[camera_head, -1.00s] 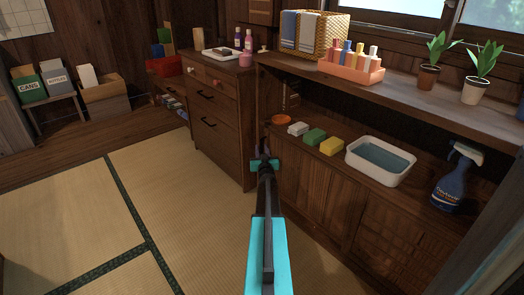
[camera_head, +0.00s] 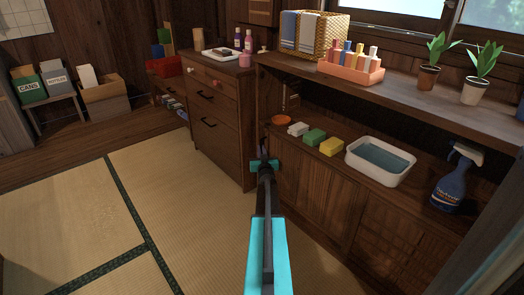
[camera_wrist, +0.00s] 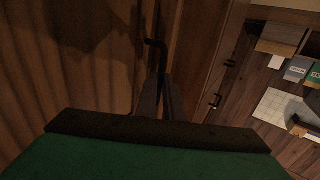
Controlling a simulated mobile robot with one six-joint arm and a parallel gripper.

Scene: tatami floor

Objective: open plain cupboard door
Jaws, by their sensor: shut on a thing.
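The plain cupboard door (camera_head: 300,187) is a brown wooden panel under the open shelf, and it looks closed. In the wrist view the door (camera_wrist: 75,60) fills the left side, with a dark bar handle (camera_wrist: 155,43) at its edge. My gripper (camera_head: 264,158) is at the door's left edge in the head view. In the wrist view my gripper (camera_wrist: 162,88) has its fingers close together on the handle. The fingers hide part of the handle, and in the head view my gripper covers it.
On the shelf above the door stand a white basin (camera_head: 380,161), a yellow sponge (camera_head: 331,146), a green sponge (camera_head: 314,137) and a blue spray bottle (camera_head: 452,186). A drawer chest (camera_head: 215,125) stands left of the cupboard. The tatami floor (camera_head: 185,215) to the left is clear.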

